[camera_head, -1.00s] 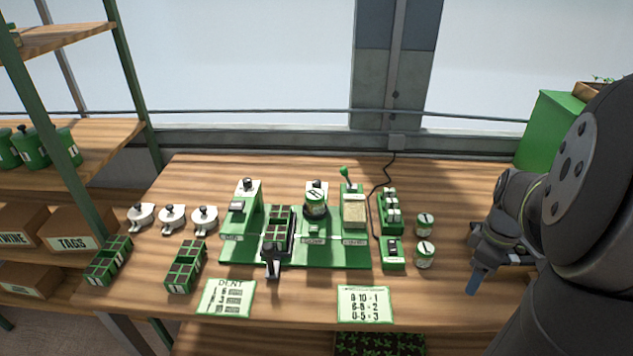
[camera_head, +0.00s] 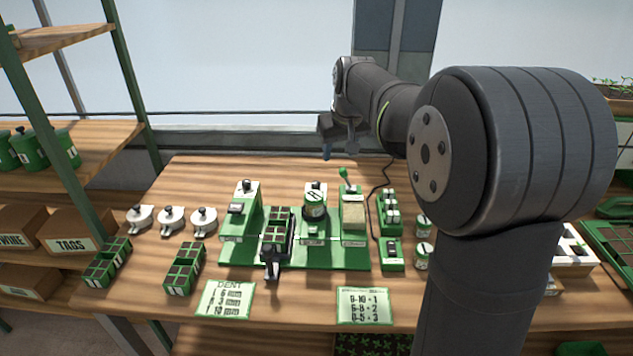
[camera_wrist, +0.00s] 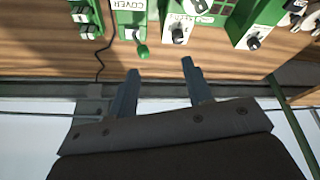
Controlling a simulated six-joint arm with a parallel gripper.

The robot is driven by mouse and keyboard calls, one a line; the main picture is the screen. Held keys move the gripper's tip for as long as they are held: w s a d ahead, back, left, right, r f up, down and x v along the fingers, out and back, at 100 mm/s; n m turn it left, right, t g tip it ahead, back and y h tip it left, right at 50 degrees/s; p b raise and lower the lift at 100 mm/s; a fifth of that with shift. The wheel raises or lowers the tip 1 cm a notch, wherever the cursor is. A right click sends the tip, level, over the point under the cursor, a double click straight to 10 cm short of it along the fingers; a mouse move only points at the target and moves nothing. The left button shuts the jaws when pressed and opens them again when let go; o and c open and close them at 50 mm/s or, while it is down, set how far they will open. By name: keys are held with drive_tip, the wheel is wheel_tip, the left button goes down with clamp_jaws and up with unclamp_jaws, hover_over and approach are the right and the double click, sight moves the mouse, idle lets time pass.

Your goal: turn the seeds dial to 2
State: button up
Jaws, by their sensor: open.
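The seeds dial is a black knob on a white plate on the middle station of the green seeder; it shows in the wrist view (camera_wrist: 179,37) and as a small dark knob in the head view (camera_head: 316,185). Its setting is too small to read. A similar dial (camera_wrist: 253,42) sits on the neighbouring left station. My gripper (camera_head: 335,150) is open and empty, behind and above the middle and right stations. In the wrist view its two fingertips (camera_wrist: 159,66) are spread apart, pointing toward the stations, with the seeds dial beyond them.
A green-balled lever (camera_wrist: 141,52) stands on the cover station beside the seeds station. Two cards (camera_head: 226,299) (camera_head: 365,305) lie in front.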

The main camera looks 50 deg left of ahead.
drive_tip(key=s+a+r, duration=0.1)
drive_tip(key=s+a, duration=0.1)
drive_tip(key=a, duration=0.1)
approach(316, 183)
drive_tip(key=shift+y, duration=0.3)
drive_tip(key=x, duration=0.9)
drive_tip(key=shift+d+f, duration=0.1)
drive_tip(key=shift+d, duration=0.15)
drive_tip(key=c, duration=1)
